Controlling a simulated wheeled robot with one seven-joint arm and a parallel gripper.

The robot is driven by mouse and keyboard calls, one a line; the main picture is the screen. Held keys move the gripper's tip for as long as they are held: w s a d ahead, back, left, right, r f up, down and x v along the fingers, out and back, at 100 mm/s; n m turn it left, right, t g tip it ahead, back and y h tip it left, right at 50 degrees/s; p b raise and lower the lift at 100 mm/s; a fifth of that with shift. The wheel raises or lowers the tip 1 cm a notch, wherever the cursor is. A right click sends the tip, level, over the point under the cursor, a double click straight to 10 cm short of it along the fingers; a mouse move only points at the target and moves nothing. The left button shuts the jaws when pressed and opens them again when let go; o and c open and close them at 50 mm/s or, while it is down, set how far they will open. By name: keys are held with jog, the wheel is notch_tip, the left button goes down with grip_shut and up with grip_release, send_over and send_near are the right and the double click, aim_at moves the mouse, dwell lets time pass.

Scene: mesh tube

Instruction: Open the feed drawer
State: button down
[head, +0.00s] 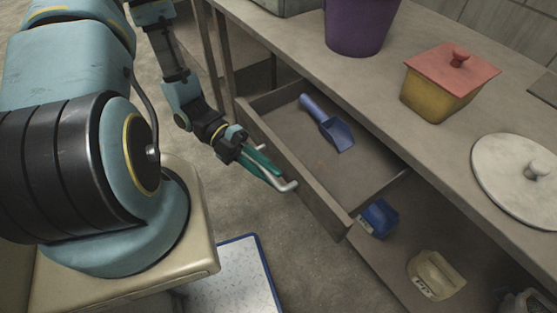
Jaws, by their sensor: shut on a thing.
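The feed drawer (323,204) is pulled out from under the tabletop, and its inside is open to view. A blue scoop (334,130) lies on the drawer floor. A pale bar handle (289,186) is on the drawer's front face. My gripper (270,173) has teal fingers and is shut on this handle, in front of the drawer's left half. The fingers hide part of the handle.
On the tabletop (400,133) stand a purple pot (359,22), a yellow box with a red lid (445,88) and a round pale lid (516,178). On the lower shelf are a blue container (379,217) and a beige one (436,275). A white, blue-edged panel (234,279) lies low beside my base.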

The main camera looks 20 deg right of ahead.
jog(key=shift+a, duration=0.1)
jog(key=c, duration=1.1)
grip_release()
jog(key=b+v, duration=0.1)
jog(key=v, duration=0.9)
jog(key=shift+w+a+r+b, duration=0.15)
jog(key=shift+w+a+b, duration=0.05)
jog(key=shift+w+b, duration=0.15)
